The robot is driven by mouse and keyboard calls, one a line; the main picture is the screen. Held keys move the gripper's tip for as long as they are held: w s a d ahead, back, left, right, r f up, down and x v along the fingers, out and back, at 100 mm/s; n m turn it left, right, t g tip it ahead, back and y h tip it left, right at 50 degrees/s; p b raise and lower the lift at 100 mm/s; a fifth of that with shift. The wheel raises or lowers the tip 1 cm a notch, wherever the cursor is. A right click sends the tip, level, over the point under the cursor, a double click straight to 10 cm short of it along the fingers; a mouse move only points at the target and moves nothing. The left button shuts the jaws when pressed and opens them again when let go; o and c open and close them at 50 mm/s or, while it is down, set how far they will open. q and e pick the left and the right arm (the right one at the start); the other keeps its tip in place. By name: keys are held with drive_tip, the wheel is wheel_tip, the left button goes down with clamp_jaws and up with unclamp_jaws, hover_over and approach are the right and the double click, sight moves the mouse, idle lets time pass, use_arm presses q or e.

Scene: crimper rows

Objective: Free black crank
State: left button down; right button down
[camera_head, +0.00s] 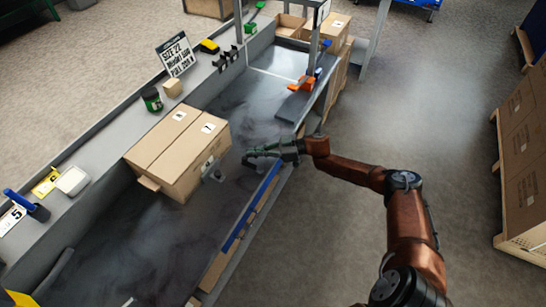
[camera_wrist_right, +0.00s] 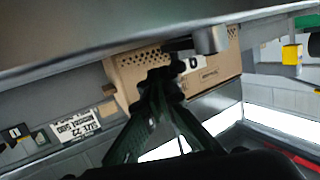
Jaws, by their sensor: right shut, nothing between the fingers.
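A small grey and dark fitting (camera_head: 213,172), which may be the crank, sits at the near right side of a closed cardboard box (camera_head: 160,150). In the right wrist view a grey cylinder with a dark arm (camera_wrist_right: 206,40) shows in front of the box (camera_wrist_right: 225,68), just beyond the fingertips. My right gripper (camera_head: 252,157) is shut and empty, over the bench edge to the right of the box. Its fingers (camera_wrist_right: 160,80) come together in the wrist view; whether they touch the dark arm I cannot tell. My left gripper is out of view.
The grey bench (camera_head: 130,240) has clear surface in front of the box. A raised ledge behind holds a sign (camera_head: 175,54), a dark green jar (camera_head: 152,99) and small tools. An orange tool (camera_head: 301,84) lies farther along. Stacked cartons (camera_head: 525,120) stand at right.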

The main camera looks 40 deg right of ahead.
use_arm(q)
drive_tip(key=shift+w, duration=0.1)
